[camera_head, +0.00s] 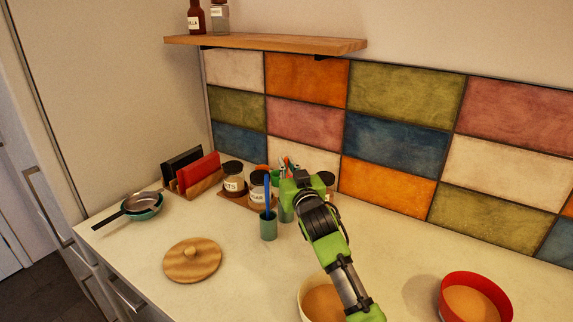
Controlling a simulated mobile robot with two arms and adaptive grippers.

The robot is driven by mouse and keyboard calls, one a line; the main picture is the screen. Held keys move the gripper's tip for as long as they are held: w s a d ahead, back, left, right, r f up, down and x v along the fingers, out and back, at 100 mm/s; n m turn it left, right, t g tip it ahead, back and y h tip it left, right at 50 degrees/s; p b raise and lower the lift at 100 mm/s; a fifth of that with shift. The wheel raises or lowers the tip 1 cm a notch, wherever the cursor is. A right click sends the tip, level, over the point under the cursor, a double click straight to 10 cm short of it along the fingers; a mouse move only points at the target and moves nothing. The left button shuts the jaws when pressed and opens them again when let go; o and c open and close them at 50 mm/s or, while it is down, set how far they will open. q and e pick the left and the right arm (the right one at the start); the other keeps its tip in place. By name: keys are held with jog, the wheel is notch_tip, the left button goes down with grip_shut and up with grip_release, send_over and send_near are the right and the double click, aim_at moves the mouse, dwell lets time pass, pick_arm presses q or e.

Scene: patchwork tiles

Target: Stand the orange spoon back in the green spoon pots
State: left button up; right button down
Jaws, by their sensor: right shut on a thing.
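A green pot (268,228) stands on the counter with a blue spoon (267,192) upright in it. Another green pot (286,212) stands just behind and right of it, partly hidden by my right gripper. My right gripper (289,188) is over this second pot and shut on the orange spoon, which the hand mostly hides. A small orange patch (262,168) shows just left of the hand; I cannot tell if it is part of the spoon. My left gripper is out of view.
Lidded jars (232,180) stand behind the pots. A wooden lid (192,260) lies front left. A pan (143,203) and a rack with a red book (200,172) are further left. A red bowl (474,298) stands at right, and a pale bowl (312,300) below my arm.

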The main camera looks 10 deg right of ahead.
jog(key=shift+f, duration=0.2)
jog(key=c, duration=2.1)
grip_release()
